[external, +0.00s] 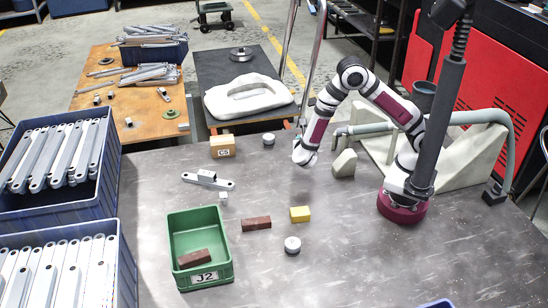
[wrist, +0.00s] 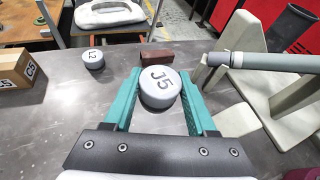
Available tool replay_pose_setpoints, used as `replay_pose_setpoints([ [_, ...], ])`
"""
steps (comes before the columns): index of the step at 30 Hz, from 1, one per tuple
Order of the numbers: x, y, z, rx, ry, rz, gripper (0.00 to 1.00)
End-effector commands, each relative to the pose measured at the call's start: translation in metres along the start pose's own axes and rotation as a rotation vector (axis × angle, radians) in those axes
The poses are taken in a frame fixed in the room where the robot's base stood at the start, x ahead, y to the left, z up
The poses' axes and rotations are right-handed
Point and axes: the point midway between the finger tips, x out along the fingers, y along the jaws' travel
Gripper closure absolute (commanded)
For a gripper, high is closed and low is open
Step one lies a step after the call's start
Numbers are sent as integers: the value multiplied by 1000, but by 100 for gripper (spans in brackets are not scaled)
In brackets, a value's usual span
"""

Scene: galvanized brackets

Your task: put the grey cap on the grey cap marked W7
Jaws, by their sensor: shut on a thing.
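My gripper (external: 305,157) is at the back of the grey table in the external view. In the wrist view its teal fingers (wrist: 162,98) are shut on a round grey cap marked J5 (wrist: 160,88); I cannot tell whether it touches the table. I can read W7 on no cap.
A box marked C5 (external: 222,147) stands left of L2. A dark red block (wrist: 157,57) lies behind the held cap. A yellow block (external: 299,214), a red block (external: 256,223) and a green bin marked J2 (external: 228,268) are nearer the front.

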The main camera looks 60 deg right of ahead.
Motion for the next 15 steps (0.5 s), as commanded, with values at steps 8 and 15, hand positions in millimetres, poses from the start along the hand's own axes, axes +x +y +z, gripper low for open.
replay_pose_setpoints([
  [8,-145,59,-45,-216,-43,534,100],
  [15,-289,50,-97,-415,-80,1006,100],
])
